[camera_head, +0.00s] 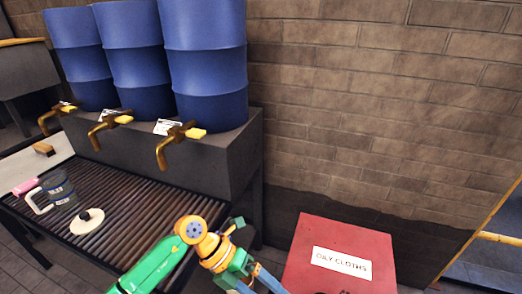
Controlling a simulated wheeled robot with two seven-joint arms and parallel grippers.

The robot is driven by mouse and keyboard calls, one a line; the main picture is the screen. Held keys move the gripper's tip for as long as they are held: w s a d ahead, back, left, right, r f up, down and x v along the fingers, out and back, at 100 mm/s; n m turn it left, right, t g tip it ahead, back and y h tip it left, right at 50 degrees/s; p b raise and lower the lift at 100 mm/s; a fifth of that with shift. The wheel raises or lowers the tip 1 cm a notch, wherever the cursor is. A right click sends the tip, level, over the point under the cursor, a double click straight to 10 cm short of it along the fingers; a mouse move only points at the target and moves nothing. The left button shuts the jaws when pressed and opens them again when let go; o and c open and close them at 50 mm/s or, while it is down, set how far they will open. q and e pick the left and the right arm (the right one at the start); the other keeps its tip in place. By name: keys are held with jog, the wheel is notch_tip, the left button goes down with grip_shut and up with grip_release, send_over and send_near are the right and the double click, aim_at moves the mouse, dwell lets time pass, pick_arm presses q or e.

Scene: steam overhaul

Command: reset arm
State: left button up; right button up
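My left arm comes in from the bottom with a green link and an orange joint, in front of the slatted bench. Its wrist end, with my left gripper (257,279), is small and partly cut off by the bottom edge, left of the red box. I cannot tell whether its fingers are open or shut, and nothing is clearly seen in them. My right gripper is not in view.
Three blue barrels (206,75) with brass taps stand on a dark ledge (225,155). A mug (59,188) and a round pale lid (87,221) with a dark knob are on the slatted bench (150,212). A red box (310,252) labelled "OILY CLOTHS" stands right. Wall behind.

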pick_arm(q)
jog(key=w+d+r+n+t+h, duration=0.1)
jog(key=w+d+n+t+h, duration=0.3)
jog(key=n+h, duration=0.3)
notch_tip(320, 180, down, 3)
jog(key=w+a+n+t, duration=0.2)
jog(key=w+n+t, duration=0.1)
jog(key=n+t, duration=0.4)
jog(key=a+f+n+t+y, duration=0.4)
jog(key=a+f+n+y, duration=0.4)
jog(key=f+n, duration=0.4)
jog(key=s+a+f+n+g+y, duration=0.4)
jog(key=s+a+f+n+y, duration=0.15)
jog(key=s+a+f, duration=0.5)
jog(key=s+a+f+n+g+y, duration=0.1)
jog(key=s+f, duration=0.4)
jog(key=s, duration=0.7)
jog(key=s+a+f+n+g+y+p, duration=0.1)
jog(key=s+f+n+g, duration=0.3)
jog(key=s, duration=0.7)
jog(key=shift+s+a+f+n+g, duration=0.35)
jog(key=shift+a+f+g, duration=0.2)
jog(key=shift+g, duration=0.45)
